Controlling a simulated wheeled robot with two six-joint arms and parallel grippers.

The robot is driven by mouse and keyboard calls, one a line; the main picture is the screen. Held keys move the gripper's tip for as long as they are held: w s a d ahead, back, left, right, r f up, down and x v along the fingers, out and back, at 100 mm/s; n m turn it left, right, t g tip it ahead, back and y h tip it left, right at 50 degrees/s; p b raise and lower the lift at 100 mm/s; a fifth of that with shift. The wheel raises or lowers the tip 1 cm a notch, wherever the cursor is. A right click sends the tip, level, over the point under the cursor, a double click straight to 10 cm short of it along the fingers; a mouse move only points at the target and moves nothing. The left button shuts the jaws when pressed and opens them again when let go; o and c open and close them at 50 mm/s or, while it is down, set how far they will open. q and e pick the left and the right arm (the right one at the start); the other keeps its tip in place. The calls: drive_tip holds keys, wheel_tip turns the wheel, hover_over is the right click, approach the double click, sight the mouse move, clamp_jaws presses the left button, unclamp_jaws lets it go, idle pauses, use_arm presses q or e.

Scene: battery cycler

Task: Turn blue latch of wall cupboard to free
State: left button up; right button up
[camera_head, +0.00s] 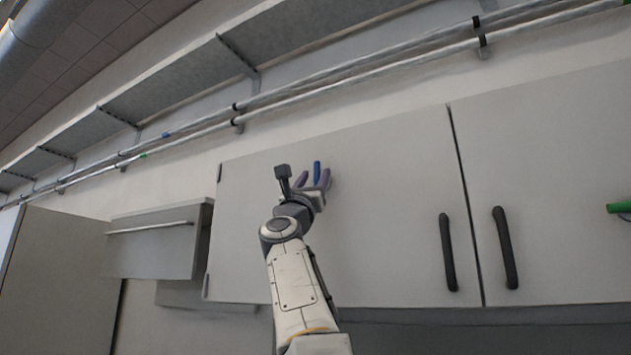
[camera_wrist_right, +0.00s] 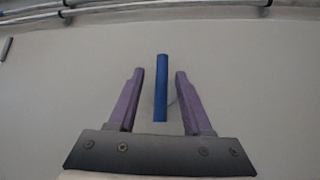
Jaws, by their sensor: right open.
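The blue latch (camera_head: 317,172) is a short upright bar on the left door (camera_head: 385,200) of the wall cupboard. In the right wrist view the blue latch (camera_wrist_right: 161,88) stands vertical, between the two purple fingers, with a gap on each side. My right gripper (camera_head: 314,178) is open around the latch; its fingers (camera_wrist_right: 160,85) do not appear to touch it. How deep the latch sits between the fingers is hard to tell. My left gripper is not in view.
A green latch (camera_head: 619,208) sticks out of the right door (camera_head: 560,150). Black handles (camera_head: 447,252) (camera_head: 504,247) flank the door seam. Pipes (camera_head: 350,72) and a shelf run above. A smaller cabinet (camera_head: 155,240) stands to the left.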

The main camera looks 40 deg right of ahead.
drive_tip(key=b+v, duration=0.7)
drive_tip(key=v, duration=0.2)
drive_tip(key=shift+b, duration=0.4)
drive_tip(key=shift+w, duration=0.1)
